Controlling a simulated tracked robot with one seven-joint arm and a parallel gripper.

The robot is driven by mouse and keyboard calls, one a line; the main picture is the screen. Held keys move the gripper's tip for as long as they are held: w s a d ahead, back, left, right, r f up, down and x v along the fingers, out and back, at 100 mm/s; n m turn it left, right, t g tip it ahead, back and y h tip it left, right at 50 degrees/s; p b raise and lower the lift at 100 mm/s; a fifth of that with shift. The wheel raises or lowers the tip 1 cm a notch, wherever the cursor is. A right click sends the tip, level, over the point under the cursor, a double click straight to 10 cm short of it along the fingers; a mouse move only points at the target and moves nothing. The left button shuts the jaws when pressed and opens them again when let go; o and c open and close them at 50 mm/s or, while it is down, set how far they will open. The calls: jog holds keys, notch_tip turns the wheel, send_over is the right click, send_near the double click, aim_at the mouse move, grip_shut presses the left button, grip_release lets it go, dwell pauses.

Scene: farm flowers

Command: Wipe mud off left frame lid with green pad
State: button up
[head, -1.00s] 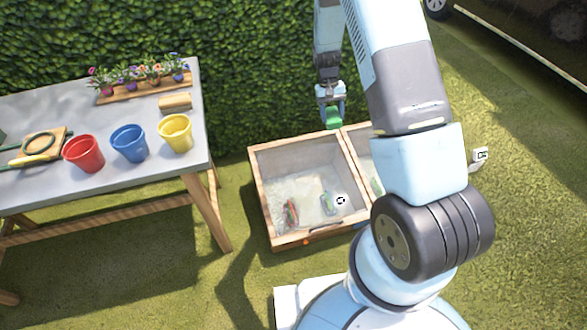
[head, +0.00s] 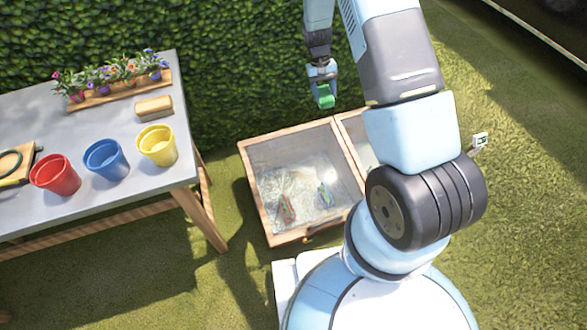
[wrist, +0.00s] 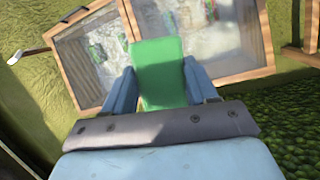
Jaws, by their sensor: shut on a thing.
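My gripper (head: 321,88) is shut on the green pad (head: 326,102), up in the air beyond the far edge of the left frame (head: 278,238). In the wrist view the pad (wrist: 160,72) sits between both fingers, clear of any lid. The left frame's glass lid (head: 262,155) is closed, with a pale, blotchy patch over its middle and near part. In the wrist view, turned around, this lid (wrist: 232,58) is at the upper right, partly hidden by the pad. I cannot tell mud from what lies under the glass.
A second frame (head: 352,135) adjoins on the right, mostly behind my arm. A table (head: 100,200) at left holds red (head: 55,175), blue (head: 106,160) and yellow (head: 157,146) pots, a tan block (head: 154,108) and potted flowers (head: 110,78). A hedge (head: 220,60) stands behind.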

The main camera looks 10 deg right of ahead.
jog(key=s+a+f+n, duration=0.15)
jog(key=a+f, duration=0.25)
jog(key=f, duration=0.4)
jog(key=s+a+f+n, duration=0.15)
jog(key=a+f, duration=0.25)
jog(key=f, duration=0.4)
jog(key=n, duration=0.1)
send_over(294, 194)
jog(key=w, duration=0.2)
notch_tip(294, 194, down, 15)
jog(key=shift+y, duration=0.3)
jog(key=shift+a+f, duration=0.2)
jog(key=shift+f, duration=1.15)
jog(key=shift+a+f, duration=0.15)
jog(key=shift+f, duration=1.15)
jog(key=shift+s, duration=0.1)
jog(key=shift+s+d+f+t, duration=0.1)
jog(key=shift+s+f+t, duration=0.25)
jog(key=shift+f, duration=0.45)
jog(key=shift+s+f+t, duration=0.25)
jog(key=shift+s+f, duration=0.05)
jog(key=shift+f, duration=0.45)
jog(key=shift+s+f+t, duration=0.25)
jog(key=shift+f+t, duration=0.25)
jog(key=shift+f, duration=0.5)
jog(key=shift+w+f, duration=0.2)
jog(key=shift+f, duration=0.75)
